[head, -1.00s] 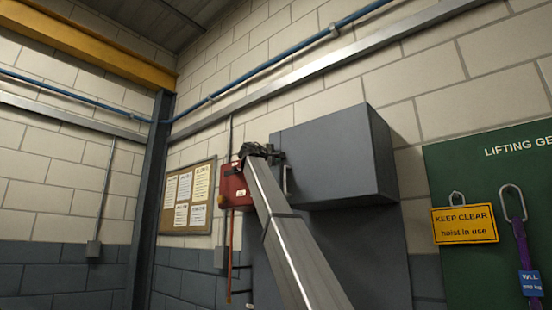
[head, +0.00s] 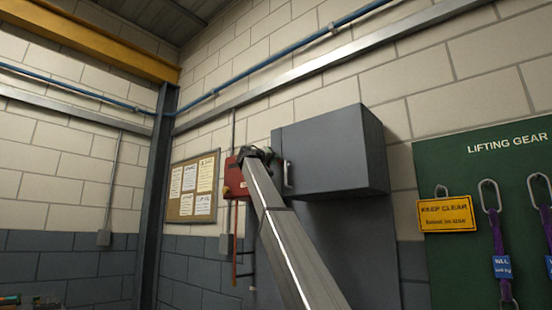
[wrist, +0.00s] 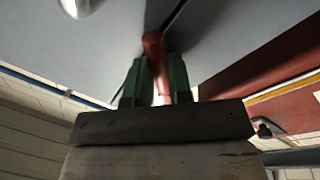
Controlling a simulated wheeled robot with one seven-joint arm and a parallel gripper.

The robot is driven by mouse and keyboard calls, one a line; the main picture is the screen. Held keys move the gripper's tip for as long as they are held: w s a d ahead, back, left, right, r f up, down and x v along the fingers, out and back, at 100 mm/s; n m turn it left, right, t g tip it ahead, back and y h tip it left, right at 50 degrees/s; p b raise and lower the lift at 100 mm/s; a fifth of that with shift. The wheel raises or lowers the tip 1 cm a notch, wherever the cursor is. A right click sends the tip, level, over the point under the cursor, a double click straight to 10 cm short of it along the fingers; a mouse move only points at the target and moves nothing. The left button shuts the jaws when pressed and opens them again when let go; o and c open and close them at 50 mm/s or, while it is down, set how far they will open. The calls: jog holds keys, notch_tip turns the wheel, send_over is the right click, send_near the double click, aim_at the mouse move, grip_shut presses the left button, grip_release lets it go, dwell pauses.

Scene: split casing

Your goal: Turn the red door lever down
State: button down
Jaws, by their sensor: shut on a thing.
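The red door lever (wrist: 153,45) shows in the wrist view between the two green fingers of my gripper (wrist: 157,68). The fingers are shut on the lever, touching it from both sides. In the head view my gripper (head: 257,153) is at the front left edge of a grey cabinet (head: 325,150). There my own arm and gripper hide the lever, so its angle cannot be told.
A red box (head: 236,184) is on the wall just left of my gripper. A pale bar handle (head: 288,174) sits on the cabinet front. A notice board (head: 181,206) hangs further left, and a green lifting gear board (head: 450,270) hangs at the right.

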jog(key=shift+w+a+f+m+g, duration=0.15)
jog(key=shift+w+a+m+g, duration=0.2)
jog(key=shift+m, duration=1.1)
jog(key=shift+w+a+f+m+g, duration=0.25)
jog(key=shift+a+m, duration=0.25)
jog(key=shift+m, duration=1)
jog(key=shift+w+a+f+m+g, duration=0.15)
jog(key=shift+w+a+m, duration=0.25)
jog(key=shift+m, duration=1.05)
jog(key=c, duration=1)
grip_release()
jog(key=shift+s+a, duration=0.1)
jog(key=v, duration=1)
jog(key=shift+s+a+r, duration=0.15)
jog(key=shift+s, duration=0.05)
